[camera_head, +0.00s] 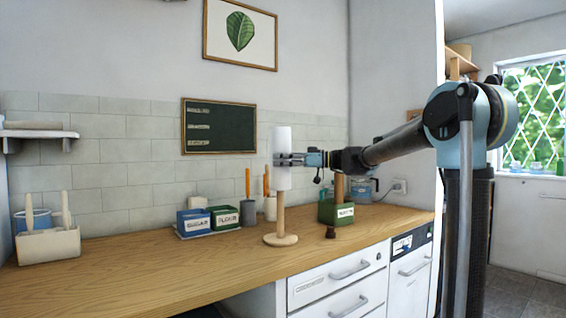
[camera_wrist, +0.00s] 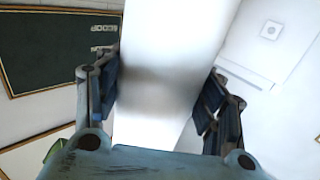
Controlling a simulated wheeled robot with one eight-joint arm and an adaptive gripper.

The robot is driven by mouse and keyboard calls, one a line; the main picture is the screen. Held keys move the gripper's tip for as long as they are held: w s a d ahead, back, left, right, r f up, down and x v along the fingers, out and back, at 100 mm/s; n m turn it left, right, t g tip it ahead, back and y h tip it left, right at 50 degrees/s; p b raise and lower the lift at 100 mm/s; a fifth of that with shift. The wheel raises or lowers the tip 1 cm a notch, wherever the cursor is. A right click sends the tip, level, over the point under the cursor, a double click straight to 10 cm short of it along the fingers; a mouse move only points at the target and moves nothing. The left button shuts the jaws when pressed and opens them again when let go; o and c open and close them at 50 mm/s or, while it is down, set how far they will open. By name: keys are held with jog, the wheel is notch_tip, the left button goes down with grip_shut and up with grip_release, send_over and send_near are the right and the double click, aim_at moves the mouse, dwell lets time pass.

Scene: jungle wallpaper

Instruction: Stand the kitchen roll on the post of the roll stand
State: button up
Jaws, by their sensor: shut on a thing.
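The white kitchen roll (camera_head: 281,140) is upright, held between the two fingers of my gripper (camera_head: 283,159). In the wrist view the roll (camera_wrist: 165,60) fills the space between the fingers (camera_wrist: 160,95). The wooden roll stand has a round base (camera_head: 281,240) on the counter and an upright post (camera_head: 281,212). The roll's lower end lines up with the post in the head view, well above the base. The top of the post is hidden by the roll; I cannot tell whether it is inside the roll or behind it.
Behind the stand are a blue sugar box (camera_head: 194,222), a green box (camera_head: 224,217) and a grey cup (camera_head: 249,213). A green box (camera_head: 336,212) and a small brown object (camera_head: 331,232) stand to the right. The wooden counter (camera_head: 190,265) is clear at front left.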

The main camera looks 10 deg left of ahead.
notch_tip(320, 180, down, 15)
jog(key=shift+f, duration=0.15)
dwell(6.9)
jog(key=o, duration=1.2)
